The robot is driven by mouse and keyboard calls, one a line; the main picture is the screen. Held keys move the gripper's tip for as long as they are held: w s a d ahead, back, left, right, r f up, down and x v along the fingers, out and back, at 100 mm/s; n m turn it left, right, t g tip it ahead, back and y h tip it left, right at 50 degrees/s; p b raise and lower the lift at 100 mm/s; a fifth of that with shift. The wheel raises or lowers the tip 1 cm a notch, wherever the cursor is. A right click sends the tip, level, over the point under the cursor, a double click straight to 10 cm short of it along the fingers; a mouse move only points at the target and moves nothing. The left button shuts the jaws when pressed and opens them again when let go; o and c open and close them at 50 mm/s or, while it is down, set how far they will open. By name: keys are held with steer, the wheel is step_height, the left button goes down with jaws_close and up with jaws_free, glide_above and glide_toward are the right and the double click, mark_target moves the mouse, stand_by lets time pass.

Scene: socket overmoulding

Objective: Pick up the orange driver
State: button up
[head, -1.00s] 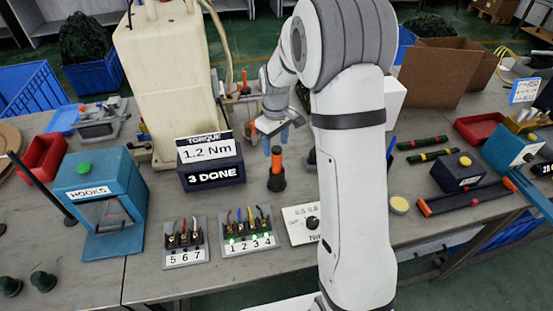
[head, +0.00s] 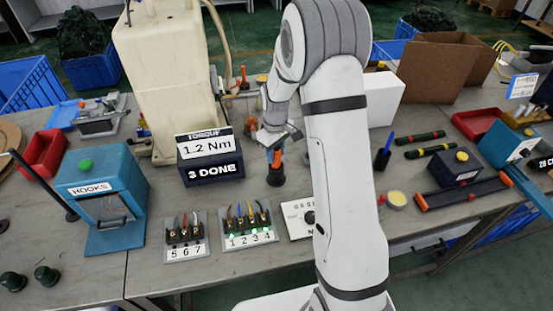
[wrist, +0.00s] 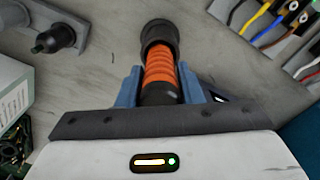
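The orange driver (wrist: 160,68) has a ribbed orange grip with dark ends. In the head view the orange driver (head: 277,158) stands upright in a round black holder (head: 275,178), in front of the cream machine and right of the torque display. My gripper (head: 274,150) is down at the driver's upper part. In the wrist view my gripper (wrist: 160,85) has one blue finger on each side of the driver, very close to it. Whether the fingers press on the grip cannot be made out. The holder's black ring (wrist: 160,35) surrounds the driver's far end.
The torque display (head: 208,160) stands just left of the driver. Numbered wire blocks (head: 248,230) lie in front. A dark cup with a blue pen-like tool (head: 382,157) and a white box (head: 383,97) stand to the right, beyond my arm.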

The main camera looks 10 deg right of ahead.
jaws_close()
